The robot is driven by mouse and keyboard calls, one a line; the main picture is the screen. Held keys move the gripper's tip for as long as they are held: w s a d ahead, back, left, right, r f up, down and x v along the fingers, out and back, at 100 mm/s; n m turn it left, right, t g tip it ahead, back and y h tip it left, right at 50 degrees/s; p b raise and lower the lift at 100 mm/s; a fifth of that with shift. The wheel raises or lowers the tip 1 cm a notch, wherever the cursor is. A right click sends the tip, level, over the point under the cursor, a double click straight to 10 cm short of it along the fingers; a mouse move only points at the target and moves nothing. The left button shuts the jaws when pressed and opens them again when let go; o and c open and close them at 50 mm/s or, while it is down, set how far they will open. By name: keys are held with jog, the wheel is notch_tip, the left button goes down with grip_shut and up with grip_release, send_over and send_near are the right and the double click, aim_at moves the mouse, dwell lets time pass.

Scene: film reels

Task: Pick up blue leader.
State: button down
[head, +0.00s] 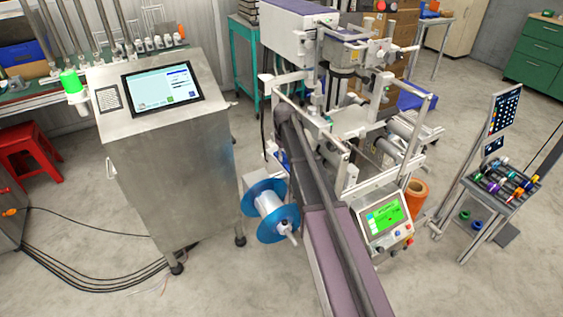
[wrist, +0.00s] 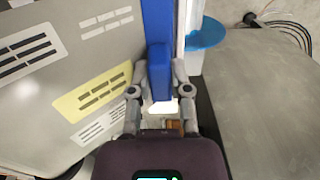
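Several small coloured pieces, with blue among them, lie on a small stand (head: 487,206) at the right of the head view. They are too small there to tell which is the blue leader. My gripper (wrist: 160,72) shows in the wrist view with its two grey fingers parted. A blue upright bar (wrist: 157,40) shows between the fingers; I cannot tell whether it touches them or stands behind them. I cannot make out the gripper in the head view.
A blue-flanged reel (head: 270,210) sits by the white machine (head: 350,120); a blue disc (wrist: 206,33) shows in the wrist view. A steel console (head: 170,170) stands left. Cables (head: 95,265) cross the floor. A labelled grey panel (wrist: 50,100) is left of the gripper.

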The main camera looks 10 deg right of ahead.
aim_at(284, 154)
jog(key=shift+r, duration=0.15)
dwell(0.3)
notch_tip(284, 154, up, 18)
jog(key=p, duration=1.8)
jog(key=shift+f, duration=0.2)
jog(key=shift+a+f, duration=0.1)
